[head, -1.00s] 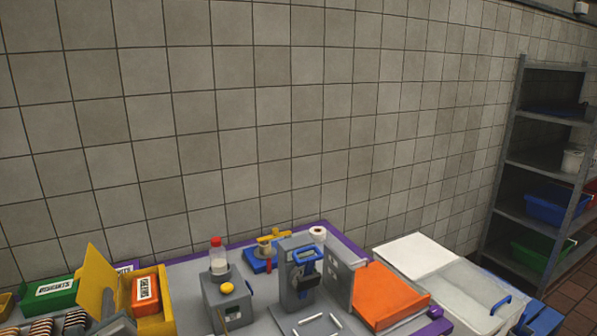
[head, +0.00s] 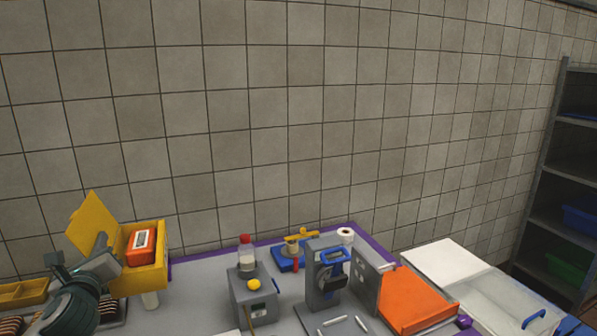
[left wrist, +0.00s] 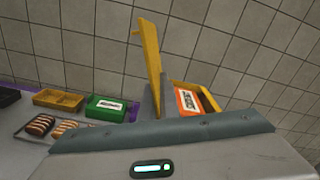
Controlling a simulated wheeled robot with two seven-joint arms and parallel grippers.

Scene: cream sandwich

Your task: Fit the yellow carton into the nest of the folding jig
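The yellow carton (head: 157,281) stands open with its lid flap raised, and an orange labelled packet (head: 141,247) sits inside it. My left gripper (head: 108,252) is at the carton's left side and appears shut on its wall, with the carton held above the table. In the left wrist view, the carton (left wrist: 213,97) and its raised flap show beyond the grey fingers. A grey fixture (head: 324,288) with an upright post, a blue handle and a base plate with white bars stands right of the carton; it looks like the folding jig. Its nest is not clearly visible. My right gripper is out of view.
A grey box with a red-capped bottle (head: 246,258) and yellow knob stands between carton and fixture. An orange slab (head: 414,301) and a clear-lidded bin (head: 507,303) lie further right.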

